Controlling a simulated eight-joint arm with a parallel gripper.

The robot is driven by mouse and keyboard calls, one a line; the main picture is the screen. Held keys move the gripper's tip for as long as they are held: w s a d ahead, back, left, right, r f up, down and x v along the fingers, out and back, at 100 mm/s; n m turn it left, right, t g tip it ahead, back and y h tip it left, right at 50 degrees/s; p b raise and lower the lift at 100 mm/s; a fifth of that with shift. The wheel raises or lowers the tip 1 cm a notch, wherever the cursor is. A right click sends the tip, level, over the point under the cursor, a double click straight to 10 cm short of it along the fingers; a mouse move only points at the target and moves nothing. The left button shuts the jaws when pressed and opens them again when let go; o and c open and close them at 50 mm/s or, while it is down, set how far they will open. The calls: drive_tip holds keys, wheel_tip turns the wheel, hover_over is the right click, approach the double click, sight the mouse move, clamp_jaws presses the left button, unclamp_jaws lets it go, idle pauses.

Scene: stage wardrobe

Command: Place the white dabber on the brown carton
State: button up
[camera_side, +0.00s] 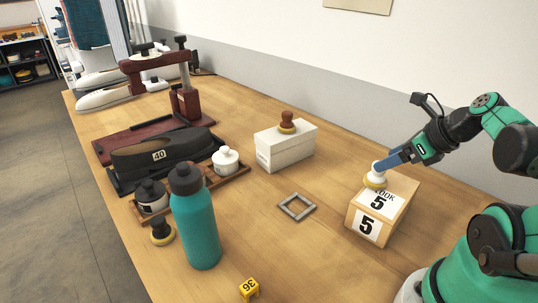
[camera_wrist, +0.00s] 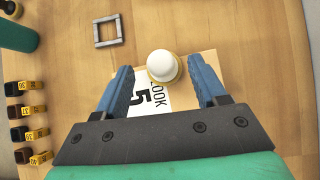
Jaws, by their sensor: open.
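The white dabber (camera_side: 376,177), a white knob on a yellowish base, stands upright on top of the brown carton (camera_side: 396,224), near its far-left edge. It also shows in the wrist view (camera_wrist: 161,64) at the carton's edge (camera_wrist: 206,58). The carton carries white labels reading "LOOK 5" and "5". My gripper (camera_side: 393,161) reaches in from the right at the dabber. In the wrist view my gripper (camera_wrist: 160,75) is open, with one blue finger on each side of the dabber and gaps visible. The dabber's underside is hidden.
A white carton (camera_side: 286,151) with a brown dabber (camera_side: 287,122) stands behind. A grey square frame (camera_side: 297,206) lies left of the brown carton. A teal bottle (camera_side: 196,222), a tray with jars (camera_side: 220,187) and a yellow number block (camera_side: 248,289) are further left.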

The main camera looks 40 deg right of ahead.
drive_tip(key=shift+v, duration=0.85)
drive_tip(key=shift+w+a+n, duration=0.2)
drive_tip(key=shift+a+n, duration=0.15)
drive_tip(key=shift+n, duration=0.65)
drive_tip(key=w+a+n, duration=0.3)
drive_tip(key=a+n, duration=0.3)
drive_tip(key=n, duration=1.1)
drive_tip(key=w+a+n, duration=0.4)
drive_tip(key=a+n, duration=0.2)
drive_tip(key=n, duration=1)
drive_tip(key=shift+w+a+r+n+g, duration=0.2)
drive_tip(key=shift+r+n+g, duration=0.1)
drive_tip(key=shift+n, duration=0.1)
